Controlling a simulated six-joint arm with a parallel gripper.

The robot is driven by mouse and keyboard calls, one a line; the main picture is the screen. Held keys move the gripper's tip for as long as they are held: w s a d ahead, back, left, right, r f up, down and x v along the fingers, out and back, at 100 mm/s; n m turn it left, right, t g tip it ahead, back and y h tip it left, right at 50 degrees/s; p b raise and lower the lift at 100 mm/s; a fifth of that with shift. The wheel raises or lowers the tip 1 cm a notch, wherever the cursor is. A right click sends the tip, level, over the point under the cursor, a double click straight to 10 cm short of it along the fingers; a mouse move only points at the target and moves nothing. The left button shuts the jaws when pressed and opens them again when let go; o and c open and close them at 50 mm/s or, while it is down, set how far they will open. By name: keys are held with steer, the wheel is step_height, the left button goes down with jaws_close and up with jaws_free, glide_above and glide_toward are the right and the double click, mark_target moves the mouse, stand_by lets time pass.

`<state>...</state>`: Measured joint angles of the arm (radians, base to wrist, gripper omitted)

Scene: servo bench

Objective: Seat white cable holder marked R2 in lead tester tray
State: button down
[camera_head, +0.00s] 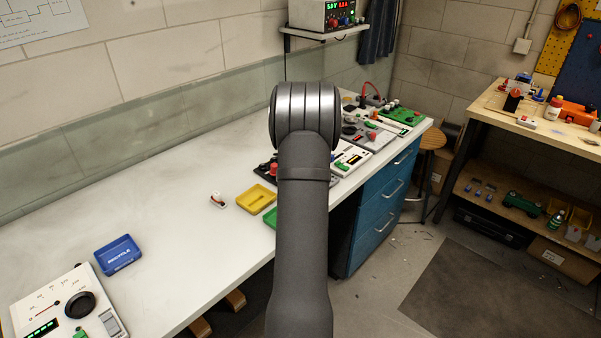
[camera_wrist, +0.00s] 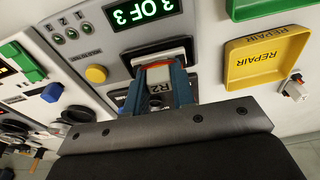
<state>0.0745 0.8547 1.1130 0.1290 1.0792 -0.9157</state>
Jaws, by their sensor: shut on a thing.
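In the wrist view my gripper (camera_wrist: 159,70) has two blue fingers shut on the cable holder marked R2 (camera_wrist: 156,87). The R2 label faces the camera, and an orange-red part shows at the holder's far end between the fingertips. The lead tester (camera_wrist: 110,35) is a grey panel with a lit green display reading 3 OF 3. Its black-rimmed tray (camera_wrist: 183,46) lies right at the fingertips. The holder's far end overlaps this tray in the picture; I cannot tell whether it is seated. In the head view my arm hides the gripper and holder.
A yellow REPAIR bin (camera_wrist: 270,55) and a green bin (camera_wrist: 250,8) lie right of the tester. Other panels crowd the left. In the head view a blue RECYCLE bin (camera_head: 118,255) stands on open bench.

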steer(key=shift+f, duration=0.35)
stand_by(0.8)
steer(key=c, duration=1.1)
jaws_free()
steer(key=shift+s+d+r, duration=0.15)
steer(key=shift+r, duration=1.1)
steer(key=shift+s+d+r, duration=0.1)
steer(key=shift+r, duration=1.15)
steer(key=shift+r, duration=2)
